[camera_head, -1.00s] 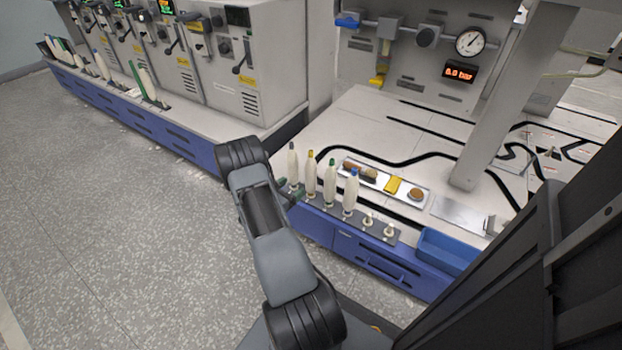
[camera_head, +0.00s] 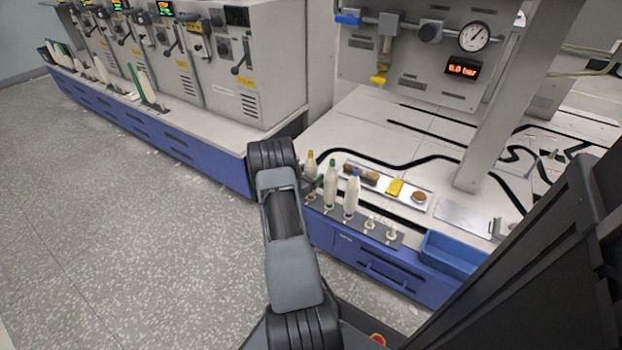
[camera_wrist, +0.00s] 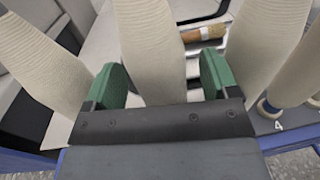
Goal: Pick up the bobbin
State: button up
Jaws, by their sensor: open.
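Cream bobbins stand upright in a row on a grey strip, with yellow (camera_head: 310,166), green (camera_head: 331,184) and blue (camera_head: 351,194) tips showing in the head view. In the wrist view my gripper (camera_wrist: 161,78) is open, its two green pads on either side of a cream bobbin (camera_wrist: 152,40). Whether the pads touch it I cannot tell. Its tip is out of view, so its colour is hidden. More bobbins stand close on the left (camera_wrist: 38,62) and right (camera_wrist: 266,45). In the head view my arm hides the gripper and the strip's left end.
A silver tray (camera_head: 409,201) with brown and yellow items lies behind the bobbins. Small empty-looking pegs (camera_head: 392,232) stand at the strip's right end, near a blue bin (camera_head: 450,252). A thick post (camera_head: 490,140) rises behind. A grey machine (camera_head: 240,80) stands at left.

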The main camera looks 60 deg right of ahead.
jog(key=shift+d, duration=0.35)
jog(key=c, duration=1)
jog(key=shift+r, duration=0.1)
jog(key=shift+c, duration=0.2)
